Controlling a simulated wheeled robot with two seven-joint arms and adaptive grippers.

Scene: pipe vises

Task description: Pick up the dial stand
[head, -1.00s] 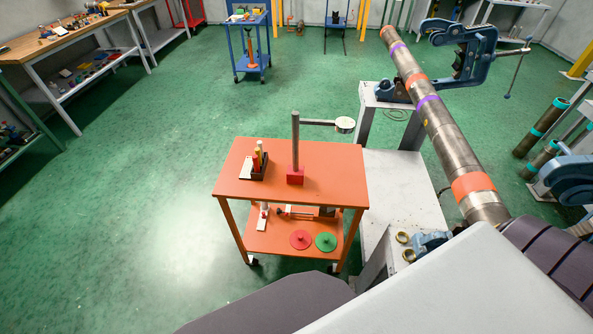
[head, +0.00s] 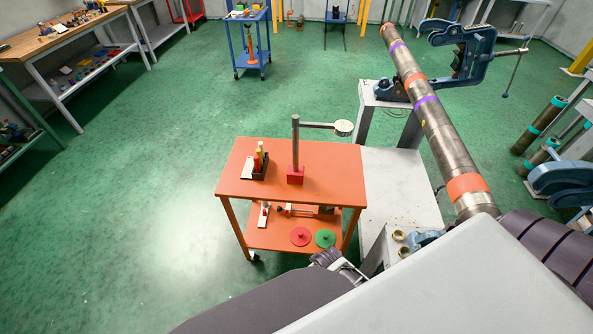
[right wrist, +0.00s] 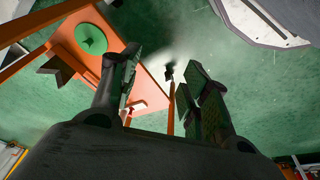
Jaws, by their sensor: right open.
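The dial stand (head: 296,150) stands upright on the orange cart's top. It has a red square base, a grey post and a side arm ending in a round dial (head: 343,128) that reaches past the cart's right edge. My right gripper (right wrist: 163,72) is open and empty in the right wrist view, with the cart's lower shelf beyond its fingers. In the head view, grey parts at the end of my arm show beside the cart's lower right, below the stand and apart from it. I cannot make out the stand in the wrist view. My left gripper is not in view.
The orange cart (head: 325,188) also carries a small dark holder (head: 260,168) left of the stand. A long pipe (head: 445,140) in vises runs along the right. Floor left of the cart is clear.

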